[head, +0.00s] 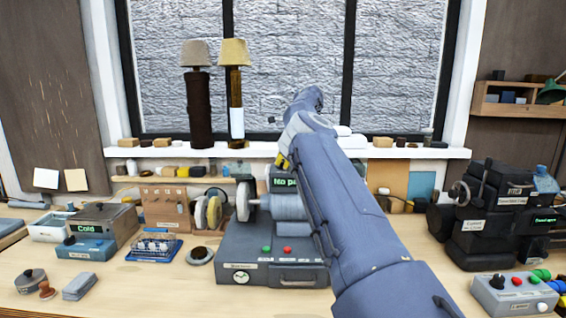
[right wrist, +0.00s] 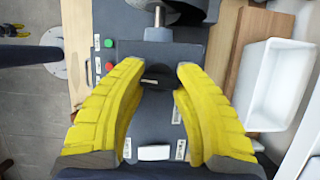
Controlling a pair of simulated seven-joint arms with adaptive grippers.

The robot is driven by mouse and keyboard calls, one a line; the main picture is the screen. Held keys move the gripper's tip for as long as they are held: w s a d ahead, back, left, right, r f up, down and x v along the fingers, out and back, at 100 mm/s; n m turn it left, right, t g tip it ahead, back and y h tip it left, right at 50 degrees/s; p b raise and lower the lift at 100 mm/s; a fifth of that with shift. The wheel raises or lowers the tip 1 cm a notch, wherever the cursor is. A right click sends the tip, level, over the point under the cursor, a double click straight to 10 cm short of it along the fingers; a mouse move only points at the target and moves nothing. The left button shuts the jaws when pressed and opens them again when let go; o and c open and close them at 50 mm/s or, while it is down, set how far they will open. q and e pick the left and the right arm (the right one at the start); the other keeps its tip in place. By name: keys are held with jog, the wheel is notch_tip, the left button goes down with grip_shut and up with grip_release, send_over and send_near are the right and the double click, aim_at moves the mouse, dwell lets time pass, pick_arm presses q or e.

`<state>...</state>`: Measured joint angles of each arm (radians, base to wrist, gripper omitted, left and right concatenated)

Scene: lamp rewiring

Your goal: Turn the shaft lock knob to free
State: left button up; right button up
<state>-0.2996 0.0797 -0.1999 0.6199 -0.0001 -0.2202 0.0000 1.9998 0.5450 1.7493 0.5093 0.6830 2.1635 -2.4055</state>
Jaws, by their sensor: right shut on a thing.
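My right gripper (right wrist: 158,78) has its yellow fingers closed around a small black knob (right wrist: 156,77), which I take to be the shaft lock knob, on top of the grey machine (right wrist: 150,118). The knob's bar lies crosswise between the fingertips; its labels are too small to read. In the head view the machine (head: 232,250) stands mid-bench, with a shaft and disc (head: 243,201) at its left end. My right arm crosses in front of it and hides the knob; only a bit of yellow of the right gripper (head: 282,162) shows.
Green and red buttons (right wrist: 109,66) sit beside the knob. A display reading "No pa..." (head: 285,184) is partly hidden by my arm. A white bin (right wrist: 277,85) is at the right of the wrist view. Black equipment (head: 485,220) and a button box (head: 515,294) stand at the bench's right.

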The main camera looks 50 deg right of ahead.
jog(key=shift+w+a+f, duration=0.1)
jog(key=shift+w+a, duration=0.05)
jog(key=shift+a, duration=0.05)
dwell(0.5)
jog(key=o, duration=1.2)
jog(key=shift+o, duration=0.5)
jog(key=shift+d, duration=0.1)
jog(key=shift+s+d+r, duration=0.1)
jog(key=shift+s+r, duration=0.1)
jog(key=shift+r, duration=0.35)
jog(key=s+d, duration=0.2)
jog(key=s, duration=0.1)
jog(key=s+d, duration=0.5)
jog(key=s, duration=0.1)
jog(key=shift+s+d, duration=0.1)
jog(key=shift+d, duration=0.3)
jog(key=shift+r, duration=0.1)
